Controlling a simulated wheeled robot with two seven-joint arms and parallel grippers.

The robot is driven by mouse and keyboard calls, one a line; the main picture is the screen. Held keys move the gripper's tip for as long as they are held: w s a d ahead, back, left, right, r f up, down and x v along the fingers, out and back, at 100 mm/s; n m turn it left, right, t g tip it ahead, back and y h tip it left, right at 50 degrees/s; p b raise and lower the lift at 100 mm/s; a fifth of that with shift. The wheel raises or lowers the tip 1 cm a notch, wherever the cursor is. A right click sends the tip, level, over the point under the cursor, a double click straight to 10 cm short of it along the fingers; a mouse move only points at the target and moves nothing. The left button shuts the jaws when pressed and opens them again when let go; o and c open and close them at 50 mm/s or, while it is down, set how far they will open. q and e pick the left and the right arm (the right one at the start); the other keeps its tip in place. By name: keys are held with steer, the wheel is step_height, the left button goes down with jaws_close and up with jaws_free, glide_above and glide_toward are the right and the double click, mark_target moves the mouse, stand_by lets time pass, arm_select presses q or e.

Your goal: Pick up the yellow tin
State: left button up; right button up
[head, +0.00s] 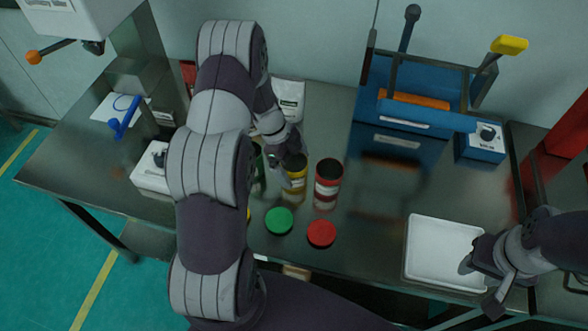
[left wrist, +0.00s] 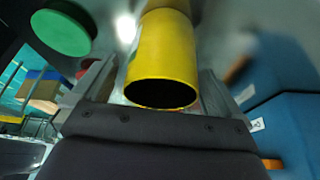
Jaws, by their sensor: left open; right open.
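The yellow tin (head: 295,180) stands upright and open-topped on the steel table, partly hidden by my left gripper in the head view. It also shows large in the left wrist view (left wrist: 163,52). My left gripper (head: 283,163) is open, with its fingers on either side of the yellow tin in the left wrist view. I cannot tell whether they touch it. My right gripper (head: 482,288) is open and empty at the white tray's right front corner, far from the tin.
A red tin (head: 327,185) stands close to the right of the yellow tin. A green lid (head: 279,221) and a red lid (head: 321,234) lie in front. A white bag (head: 290,99) stands behind. The white tray (head: 411,255) and blue machine (head: 375,135) are to the right.

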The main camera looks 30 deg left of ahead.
arm_select(q)
steer(key=x, duration=0.2)
steer(key=shift+w+d+f, duration=0.1)
steer(key=shift+f, duration=0.2)
steer(key=c, duration=1)
steer(key=shift+r, duration=0.1)
